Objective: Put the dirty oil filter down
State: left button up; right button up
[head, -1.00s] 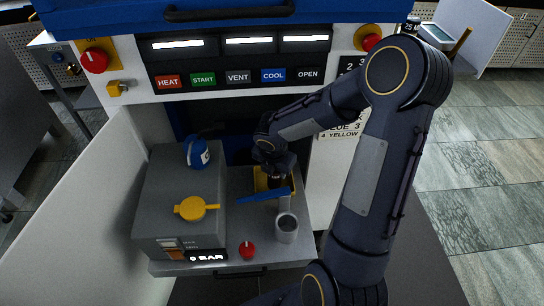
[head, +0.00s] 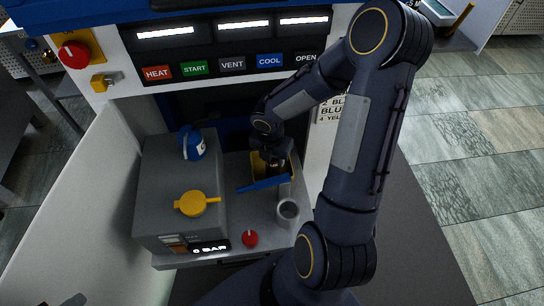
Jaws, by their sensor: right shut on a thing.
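My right gripper (head: 272,162) reaches down over a small yellow tray (head: 286,166) at the back of the grey work deck. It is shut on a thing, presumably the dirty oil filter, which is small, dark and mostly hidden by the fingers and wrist. I cannot tell whether it touches the tray's bottom. A blue bar-shaped handle (head: 262,185) lies across the tray's front side. A grey open cup (head: 288,210) stands in front of it. A small dark shape at the bottom left edge may be the tip of my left gripper (head: 72,301); its jaws cannot be made out.
A red knob (head: 249,239) is at the deck's front. White panels wall in the deck on both sides.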

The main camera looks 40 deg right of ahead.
jog(key=shift+f, duration=0.15)
jog(key=o, duration=1)
